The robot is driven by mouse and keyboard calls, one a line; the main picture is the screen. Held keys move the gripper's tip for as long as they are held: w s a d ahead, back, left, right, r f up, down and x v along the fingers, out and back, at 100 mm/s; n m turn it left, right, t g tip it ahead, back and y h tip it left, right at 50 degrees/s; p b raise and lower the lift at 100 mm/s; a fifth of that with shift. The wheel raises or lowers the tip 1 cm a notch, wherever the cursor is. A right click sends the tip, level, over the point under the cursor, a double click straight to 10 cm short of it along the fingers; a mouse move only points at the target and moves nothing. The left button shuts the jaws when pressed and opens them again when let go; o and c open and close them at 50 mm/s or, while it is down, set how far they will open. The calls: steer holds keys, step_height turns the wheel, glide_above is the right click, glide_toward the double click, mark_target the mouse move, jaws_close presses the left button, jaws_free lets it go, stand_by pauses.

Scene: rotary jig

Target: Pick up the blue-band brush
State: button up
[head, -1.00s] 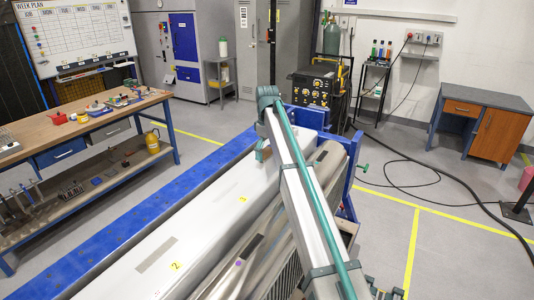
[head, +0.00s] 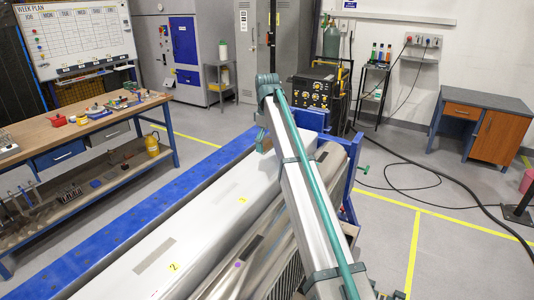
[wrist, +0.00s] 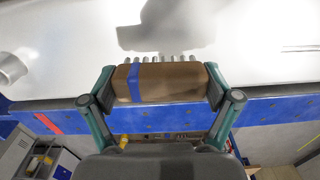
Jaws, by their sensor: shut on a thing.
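The brush, a brown block with a blue band (wrist: 172,82) and a row of pale bristles or pins along its far edge, shows in the wrist view. My gripper (wrist: 161,86) has one finger at each end of the block and is shut on it. The brush's shadow falls on the pale metal surface beyond it. In the head view my arm reaches away over the jig, and the gripper and brush are hidden or too small to make out.
The long metal jig (head: 205,215) has numbered yellow marks and a blue rail (head: 130,225) on its left. A wooden workbench (head: 80,130) with tools stands at the left. A black machine (head: 315,92) stands behind the jig. Open floor lies to the right.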

steer(key=s+d+r+p, duration=0.1)
steer(key=s+r, duration=0.3)
steer(key=s, duration=0.2)
steer(key=s+r+p, duration=0.2)
steer(key=s+r, duration=0.2)
steer(key=s, duration=0.3)
steer(key=shift+d+r, duration=0.35)
steer(key=shift+d, duration=0.05)
